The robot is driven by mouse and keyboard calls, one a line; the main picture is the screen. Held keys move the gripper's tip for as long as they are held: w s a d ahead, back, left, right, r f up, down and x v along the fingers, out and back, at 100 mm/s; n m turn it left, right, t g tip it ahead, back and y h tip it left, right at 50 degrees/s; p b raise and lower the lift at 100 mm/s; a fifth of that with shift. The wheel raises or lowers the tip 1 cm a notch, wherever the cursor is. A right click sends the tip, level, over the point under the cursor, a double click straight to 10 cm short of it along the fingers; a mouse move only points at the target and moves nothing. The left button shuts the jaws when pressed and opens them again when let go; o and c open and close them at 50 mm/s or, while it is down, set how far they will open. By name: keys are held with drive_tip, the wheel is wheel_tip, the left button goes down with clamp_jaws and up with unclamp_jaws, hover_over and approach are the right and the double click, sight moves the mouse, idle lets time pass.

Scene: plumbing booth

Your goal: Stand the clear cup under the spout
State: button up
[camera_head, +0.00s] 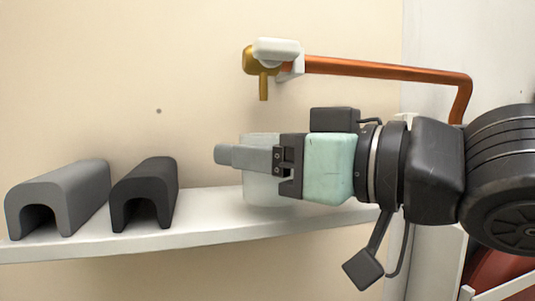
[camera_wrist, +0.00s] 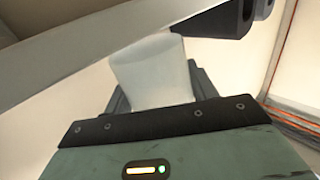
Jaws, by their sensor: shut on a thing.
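The clear cup (camera_head: 262,190) is between the fingers of my gripper (camera_head: 240,157) in the head view, upright or nearly so, at the shelf. Whether its base touches the shelf I cannot tell. The cup also shows as a pale translucent shape in the wrist view (camera_wrist: 150,72), between the fingers. My gripper is shut on it, and a finger hides part of its side. The brass spout (camera_head: 263,88) hangs above the cup and points down, with a gap between them.
A white shelf (camera_head: 215,225) runs along the wall. A grey arched block (camera_head: 65,190) and a black arched block (camera_head: 150,185) stand on it to the left. A copper pipe (camera_head: 390,70) runs from the spout to the right, above my arm.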

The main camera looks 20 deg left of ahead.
drive_tip(key=shift+w+a, duration=0.5)
drive_tip(key=shift+w, duration=0.3)
drive_tip(key=shift+w+a, duration=0.45)
drive_tip(key=shift+w, duration=0.35)
drive_tip(key=shift+f, duration=0.15)
drive_tip(key=shift+d+f+b, duration=0.1)
drive_tip(key=shift+f+b, duration=0.3)
drive_tip(key=shift+b, duration=0.05)
drive_tip(key=o, duration=1)
drive_tip(key=shift+o, duration=0.2)
drive_tip(key=shift+d, duration=0.1)
